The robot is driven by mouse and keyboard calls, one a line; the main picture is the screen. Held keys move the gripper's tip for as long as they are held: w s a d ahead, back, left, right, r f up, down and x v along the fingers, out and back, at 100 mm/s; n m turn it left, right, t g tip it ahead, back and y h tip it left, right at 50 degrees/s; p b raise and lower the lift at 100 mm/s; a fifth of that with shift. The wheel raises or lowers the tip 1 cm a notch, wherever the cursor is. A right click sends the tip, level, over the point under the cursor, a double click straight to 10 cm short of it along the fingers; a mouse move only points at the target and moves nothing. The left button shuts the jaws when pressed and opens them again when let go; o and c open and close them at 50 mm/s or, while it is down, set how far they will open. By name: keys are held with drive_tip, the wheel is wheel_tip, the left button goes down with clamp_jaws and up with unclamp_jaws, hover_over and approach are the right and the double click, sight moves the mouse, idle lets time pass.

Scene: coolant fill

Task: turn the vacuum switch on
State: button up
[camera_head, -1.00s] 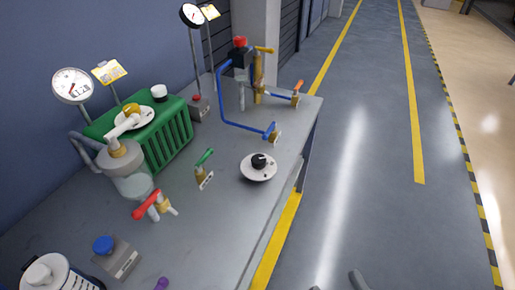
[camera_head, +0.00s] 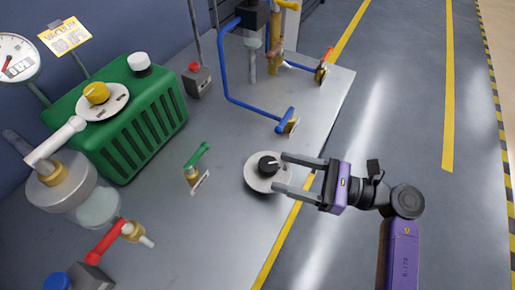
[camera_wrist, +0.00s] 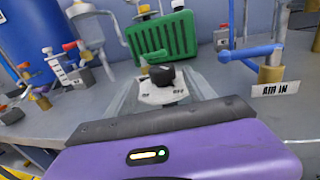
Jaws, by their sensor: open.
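The switch is a black rotary knob (camera_head: 267,163) on a round white plate (camera_head: 254,178), flat on the grey bench near its front edge. A pale mark on the knob points roughly right in the head view. The knob (camera_wrist: 161,76) also shows in the wrist view, straight ahead, with small lettering on both sides of its plate (camera_wrist: 160,95), too blurred to read surely. My gripper (camera_head: 281,173) is open and empty. Its two fingers reach in from the right, their tips at the plate's right side, beside the knob. I cannot tell whether they touch anything.
The bench (camera_head: 225,210) also bears a green finned pump (camera_head: 140,125) with a yellow knob, a small green-handled valve (camera_head: 195,165), a blue-handled valve (camera_head: 287,120) and a red-handled valve (camera_head: 108,240). The bench around the plate is mostly clear. Open floor lies right.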

drive_tip(key=shift+w, duration=0.3)
drive_tip(key=shift+p+x, duration=0.65)
drive_tip(key=shift+x, duration=3.1)
clamp_jaws()
drive_tip(key=c, duration=1.4)
unclamp_jaws()
